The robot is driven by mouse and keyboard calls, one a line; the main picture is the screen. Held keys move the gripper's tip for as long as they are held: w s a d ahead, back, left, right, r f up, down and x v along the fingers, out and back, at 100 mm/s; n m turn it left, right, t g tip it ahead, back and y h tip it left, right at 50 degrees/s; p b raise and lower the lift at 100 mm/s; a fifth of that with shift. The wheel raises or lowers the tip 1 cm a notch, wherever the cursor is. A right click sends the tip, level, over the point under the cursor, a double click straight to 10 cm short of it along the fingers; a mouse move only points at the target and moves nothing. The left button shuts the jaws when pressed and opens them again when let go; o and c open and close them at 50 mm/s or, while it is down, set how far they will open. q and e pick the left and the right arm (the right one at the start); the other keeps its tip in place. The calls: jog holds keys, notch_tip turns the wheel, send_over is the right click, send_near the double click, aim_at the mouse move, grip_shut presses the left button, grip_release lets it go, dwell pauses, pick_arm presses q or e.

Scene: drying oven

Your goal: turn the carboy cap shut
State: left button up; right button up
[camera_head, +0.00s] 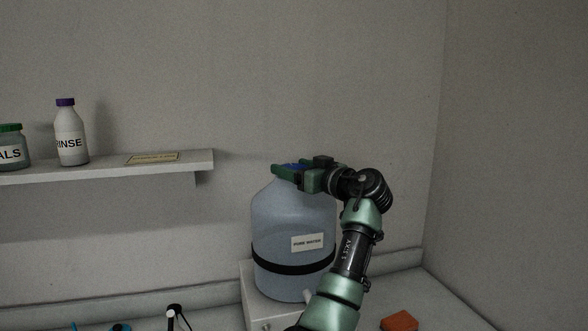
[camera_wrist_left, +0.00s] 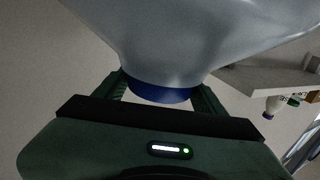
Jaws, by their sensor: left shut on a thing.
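The carboy (camera_head: 283,215) is a large translucent blue-grey bottle with a black band and a "PURE WATER" label. It stands upright on a pale raised block (camera_head: 257,306). Its blue cap (camera_head: 293,166) is at the top, partly hidden by my left gripper (camera_head: 290,172). In the left wrist view the cap (camera_wrist_left: 158,93) sits on the carboy neck between the two green fingers of my left gripper (camera_wrist_left: 159,90), which is shut on it. The carboy's shoulder (camera_wrist_left: 175,40) fills the top of that view. My right gripper is not in view.
A wall shelf (camera_head: 110,168) at the left holds a purple-capped rinse bottle (camera_head: 70,140), a green-lidded jar (camera_head: 11,150) and a flat sign (camera_head: 152,159). An orange block (camera_head: 399,322) lies right of my arm. Small black and blue items are at the bottom left. Walls stand behind and at right.

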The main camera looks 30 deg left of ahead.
pick_arm(q)
jog(key=o, duration=1.3)
jog(key=shift+a+f, duration=0.1)
jog(key=shift+o, duration=0.2)
jog(key=b+v, duration=0.3)
jog(key=v, duration=0.4)
jog(key=shift+f, duration=0.1)
jog(key=shift+s+d, duration=0.1)
jog(key=shift+d, duration=0.35)
